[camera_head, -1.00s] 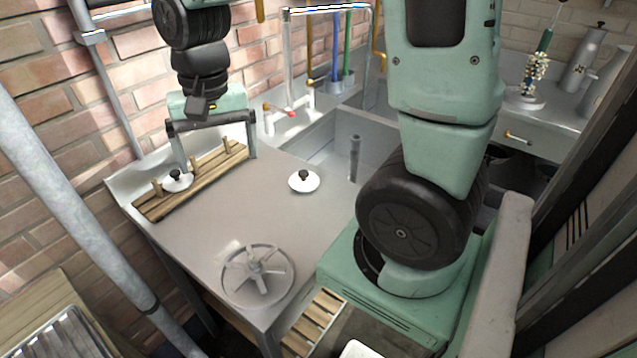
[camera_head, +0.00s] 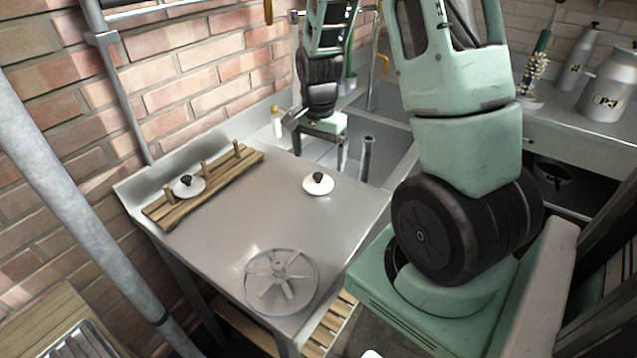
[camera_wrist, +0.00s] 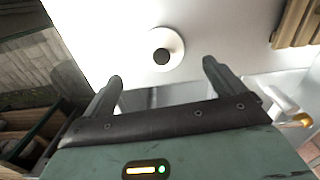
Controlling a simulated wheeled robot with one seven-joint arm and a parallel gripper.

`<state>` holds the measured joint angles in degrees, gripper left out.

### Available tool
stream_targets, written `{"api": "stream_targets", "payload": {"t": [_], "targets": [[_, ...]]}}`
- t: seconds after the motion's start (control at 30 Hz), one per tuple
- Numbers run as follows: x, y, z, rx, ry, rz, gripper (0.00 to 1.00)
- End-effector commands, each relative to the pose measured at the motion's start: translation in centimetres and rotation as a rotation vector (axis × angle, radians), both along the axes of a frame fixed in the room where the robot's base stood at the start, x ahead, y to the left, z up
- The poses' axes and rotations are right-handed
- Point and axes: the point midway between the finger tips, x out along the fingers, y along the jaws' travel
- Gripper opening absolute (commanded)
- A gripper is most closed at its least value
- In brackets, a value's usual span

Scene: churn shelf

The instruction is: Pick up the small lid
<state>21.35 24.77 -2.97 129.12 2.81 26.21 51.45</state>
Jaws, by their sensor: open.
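A white round lid with a black knob (camera_head: 318,184) lies flat on the bare metal tabletop (camera_head: 240,215), near the sink. It also shows in the wrist view (camera_wrist: 171,63), just beyond the fingertips. A second similar lid (camera_head: 188,187) lies on the wooden pegged rack (camera_head: 215,180) at the tabletop's left. I cannot tell surely which lid is smaller. My gripper (camera_head: 320,163) is above the sink side of the tabletop, behind the loose lid. In the wrist view my gripper (camera_wrist: 162,73) is open, with nothing between its fingers.
A metal bladed wheel (camera_head: 281,282) lies at the tabletop's front. The sink (camera_head: 395,150) has an upright metal pipe (camera_head: 366,158) and lies behind the table. A brick wall (camera_head: 190,80) bounds the left. The tabletop's middle is clear.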

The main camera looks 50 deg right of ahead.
Motion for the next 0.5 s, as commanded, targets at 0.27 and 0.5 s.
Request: {"api": "stream_targets", "payload": {"t": [0.27, 0.5], "targets": [[0.0, 0.0, -2.1, 0.000, 0.000, 0.001, 0.95], [0.2, -0.5, -5.0, 0.003, 0.003, -0.001, 0.95]]}}
